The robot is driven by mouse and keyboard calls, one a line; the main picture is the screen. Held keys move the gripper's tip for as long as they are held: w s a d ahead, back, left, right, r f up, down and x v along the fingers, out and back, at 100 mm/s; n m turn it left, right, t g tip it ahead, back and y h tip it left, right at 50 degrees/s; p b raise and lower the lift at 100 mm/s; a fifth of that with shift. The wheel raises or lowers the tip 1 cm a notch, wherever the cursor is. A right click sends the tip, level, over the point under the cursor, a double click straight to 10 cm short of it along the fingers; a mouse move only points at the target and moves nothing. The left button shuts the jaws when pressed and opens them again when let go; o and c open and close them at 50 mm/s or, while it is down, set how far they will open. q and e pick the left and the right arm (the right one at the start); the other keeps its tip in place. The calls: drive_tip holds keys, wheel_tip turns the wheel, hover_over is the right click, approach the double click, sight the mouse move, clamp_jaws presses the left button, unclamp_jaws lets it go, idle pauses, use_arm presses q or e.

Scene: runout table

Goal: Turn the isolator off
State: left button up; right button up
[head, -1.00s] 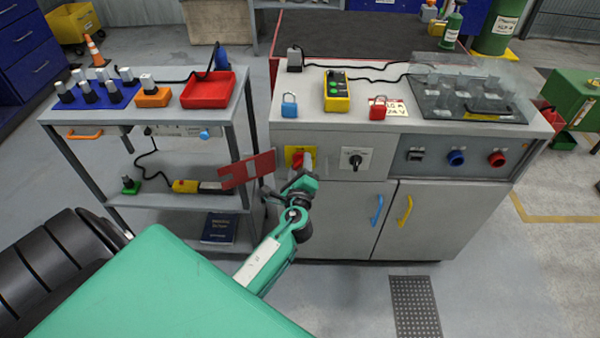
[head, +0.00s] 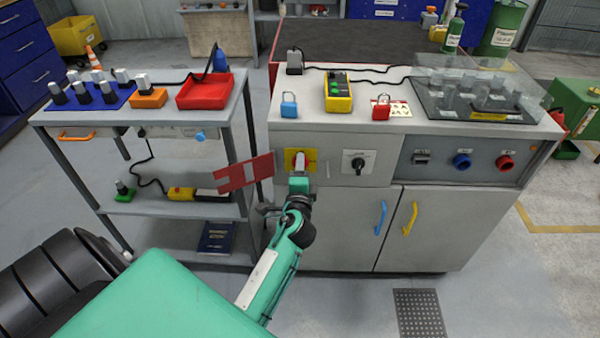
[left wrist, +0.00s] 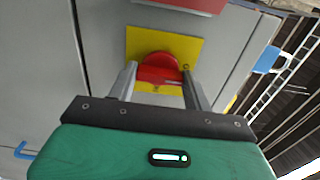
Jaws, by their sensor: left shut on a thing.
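The isolator is a yellow plate (head: 312,154) with a red rotary handle on the grey cabinet's front panel. In the left wrist view the yellow plate (left wrist: 196,47) lies straight ahead with the round red handle (left wrist: 155,66) at its middle. My left gripper (head: 299,165) is at the handle; in the left wrist view its two grey fingers (left wrist: 159,82) stand on either side of the handle's grip bar and are shut on it. The fingers partly hide the handle in the head view. My right gripper is in neither view.
A red slotted plate (head: 243,172) sticks out left of the isolator, close to my left wrist. A black rotary switch (head: 357,162) sits to the right. Blue (head: 289,106) and red (head: 381,108) padlocks stand on the cabinet top. A shelf trolley (head: 130,210) stands left.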

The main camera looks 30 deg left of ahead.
use_arm(q)
drive_tip(key=shift+f, duration=0.1)
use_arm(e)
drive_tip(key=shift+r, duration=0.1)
use_arm(q)
drive_tip(key=o, duration=1)
drive_tip(key=shift+s, duration=0.1)
drive_tip(key=shift+b+v, duration=0.35)
drive_tip(key=shift+v, duration=3.35)
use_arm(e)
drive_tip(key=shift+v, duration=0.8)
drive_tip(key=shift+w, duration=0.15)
